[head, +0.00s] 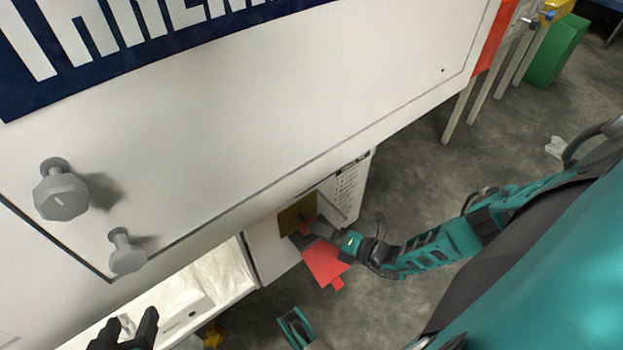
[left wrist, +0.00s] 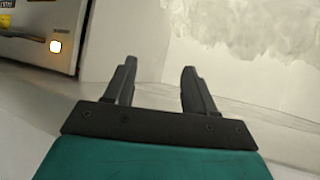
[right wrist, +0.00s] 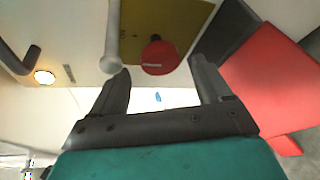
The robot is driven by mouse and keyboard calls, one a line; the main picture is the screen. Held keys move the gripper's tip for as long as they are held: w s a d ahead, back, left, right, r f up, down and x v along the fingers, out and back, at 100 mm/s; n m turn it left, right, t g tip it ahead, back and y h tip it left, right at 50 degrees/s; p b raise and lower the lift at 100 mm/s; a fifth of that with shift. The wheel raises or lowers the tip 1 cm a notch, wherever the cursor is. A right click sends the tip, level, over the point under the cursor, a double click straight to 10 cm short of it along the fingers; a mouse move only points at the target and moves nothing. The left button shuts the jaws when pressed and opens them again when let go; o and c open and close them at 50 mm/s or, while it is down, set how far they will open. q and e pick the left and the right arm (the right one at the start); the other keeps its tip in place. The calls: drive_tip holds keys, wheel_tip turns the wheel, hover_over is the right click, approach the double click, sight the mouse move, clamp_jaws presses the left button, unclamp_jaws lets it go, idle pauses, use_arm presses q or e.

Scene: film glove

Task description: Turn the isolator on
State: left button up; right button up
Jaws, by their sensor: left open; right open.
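The isolator's red knob (right wrist: 160,56) sits on a yellow plate (right wrist: 178,15) in the right wrist view. In the head view the yellow plate (head: 292,212) is on the low front of the white machine, partly hidden by my right gripper. My right gripper (head: 303,238) is open in front of the plate. In the right wrist view the knob appears between and beyond its fingertips (right wrist: 160,70); I cannot tell whether they touch it. My left gripper (head: 126,332) is open and empty at the lower left, over the pale tray area; its fingers also show in the left wrist view (left wrist: 159,70).
A red panel (head: 325,263) hangs just below the right gripper and shows at the right in its wrist view (right wrist: 275,80). A pale bar (right wrist: 112,35) stands left of the knob. The large white machine panel (head: 230,120) overhangs above. Grey floor (head: 420,180) is clear at right.

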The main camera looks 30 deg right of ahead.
use_arm(q)
drive_tip(key=shift+s+a+y+p, duration=0.2)
drive_tip(key=shift+a+y+p, duration=0.1)
drive_tip(key=shift+a+p, duration=0.15)
use_arm(e)
drive_tip(key=v, duration=0.8)
use_arm(q)
drive_tip(key=shift+d, duration=0.15)
use_arm(e)
drive_tip(key=shift+s, duration=0.15)
